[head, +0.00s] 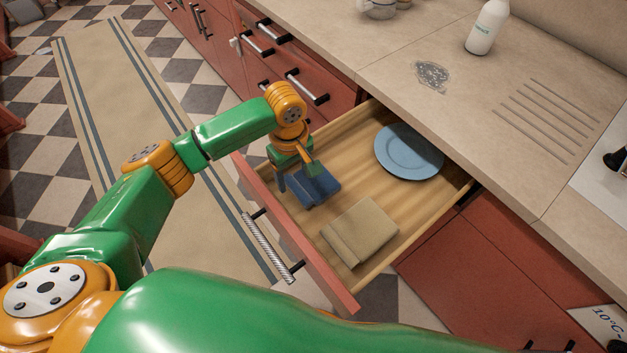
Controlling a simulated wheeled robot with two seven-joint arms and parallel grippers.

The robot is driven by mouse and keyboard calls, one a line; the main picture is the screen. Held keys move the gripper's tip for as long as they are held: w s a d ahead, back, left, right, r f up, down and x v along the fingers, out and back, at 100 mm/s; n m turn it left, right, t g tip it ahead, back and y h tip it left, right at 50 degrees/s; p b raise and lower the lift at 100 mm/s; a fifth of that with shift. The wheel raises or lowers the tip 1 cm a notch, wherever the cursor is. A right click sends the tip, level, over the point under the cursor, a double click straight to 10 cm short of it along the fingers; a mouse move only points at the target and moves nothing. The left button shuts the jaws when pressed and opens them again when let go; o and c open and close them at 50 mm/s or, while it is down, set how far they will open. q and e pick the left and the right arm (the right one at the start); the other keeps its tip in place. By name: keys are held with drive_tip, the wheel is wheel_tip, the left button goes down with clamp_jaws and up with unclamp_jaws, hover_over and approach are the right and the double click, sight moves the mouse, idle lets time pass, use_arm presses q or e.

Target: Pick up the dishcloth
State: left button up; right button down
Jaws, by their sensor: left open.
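The wooden drawer (395,225) is pulled out below the counter. A folded beige cloth (360,231) lies flat in it near the front right corner. A folded dark blue cloth-like item (321,188) lies in the drawer left of the beige cloth. I cannot tell for sure which of the two is the dishcloth. My left gripper (297,181) points down over the drawer at the blue item, with its fingers apart. It partly hides that item, and I cannot tell whether it touches it. My right gripper is not in view.
A blue plate (408,151) lies at the back of the drawer. The drawer front with its metal handle (268,248) faces the rug. A white bottle (487,27) and a clear crumpled-looking item (432,75) are on the counter (400,55). Drawer floor between the items is clear.

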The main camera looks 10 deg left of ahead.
use_arm(q)
wheel_tip(320, 180, down, 3)
drive_tip(key=shift+r, duration=0.15)
clamp_jaws()
drive_tip(key=shift+r, duration=0.1)
